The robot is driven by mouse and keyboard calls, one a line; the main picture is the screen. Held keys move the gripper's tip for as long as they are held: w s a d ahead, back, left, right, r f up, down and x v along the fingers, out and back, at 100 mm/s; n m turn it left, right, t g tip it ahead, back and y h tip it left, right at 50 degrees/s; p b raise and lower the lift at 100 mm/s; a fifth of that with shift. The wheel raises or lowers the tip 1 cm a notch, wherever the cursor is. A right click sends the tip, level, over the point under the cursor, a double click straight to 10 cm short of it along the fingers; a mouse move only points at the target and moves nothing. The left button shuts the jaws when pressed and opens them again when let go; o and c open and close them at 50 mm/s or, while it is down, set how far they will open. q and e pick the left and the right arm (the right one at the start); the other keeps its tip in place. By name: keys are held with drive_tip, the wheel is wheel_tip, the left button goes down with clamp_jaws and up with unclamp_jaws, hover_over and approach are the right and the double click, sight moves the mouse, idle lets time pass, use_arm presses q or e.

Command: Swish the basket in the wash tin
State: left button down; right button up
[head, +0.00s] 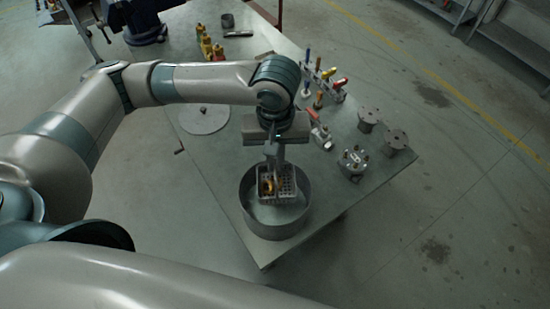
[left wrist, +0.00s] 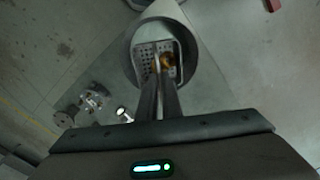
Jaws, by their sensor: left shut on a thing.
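The wash tin (head: 275,225) is a round grey metal tin near the front corner of the table. The basket (head: 287,190) is a small perforated metal basket with brass-coloured parts in it. It is within the tin's rim in the head view; how deep it sits I cannot tell. My left gripper (head: 273,165) comes down from above and is shut on the basket. In the left wrist view the fingers (left wrist: 160,78) reach to the basket (left wrist: 146,67), inside the round tin (left wrist: 135,38). My right gripper is not in view.
A flanged valve part (head: 352,162) and two grey spools (head: 369,117) stand to the right of the tin. A rack of coloured-handled tools (head: 322,82) stands behind. A round plate (head: 204,119) lies at left. Bare table lies left of the tin.

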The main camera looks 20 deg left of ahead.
use_arm(q)
drive_tip(key=shift+r, duration=0.1)
idle(0.3)
drive_tip(key=shift+r, duration=1.45)
